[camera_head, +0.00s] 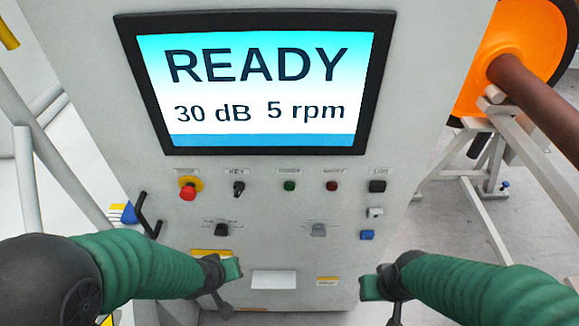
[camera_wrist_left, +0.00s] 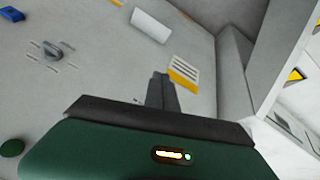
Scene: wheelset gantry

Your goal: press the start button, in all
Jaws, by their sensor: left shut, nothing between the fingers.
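The grey control panel (camera_head: 150,90) carries a screen (camera_head: 250,85) that reads READY, 30 dB and 5 rpm. Below the screen are a green button (camera_head: 289,185) and a red button (camera_head: 331,185); their small labels are too blurred to read. My left gripper (camera_head: 232,268) is shut and empty, low in front of the panel, below and left of the green button. Its fingers (camera_wrist_left: 162,92) also show in the left wrist view, near a yellow-and-white label (camera_wrist_left: 183,75). My right gripper (camera_head: 370,287) is low at the right; its finger gap is unclear.
A red emergency stop (camera_head: 188,188), a key switch (camera_head: 238,188) and two knobs (camera_head: 221,229) (camera_head: 318,230) sit around the buttons. A black handle (camera_head: 150,218) sticks out at the left. An orange wheel (camera_head: 515,55) and metal frame stand at the right.

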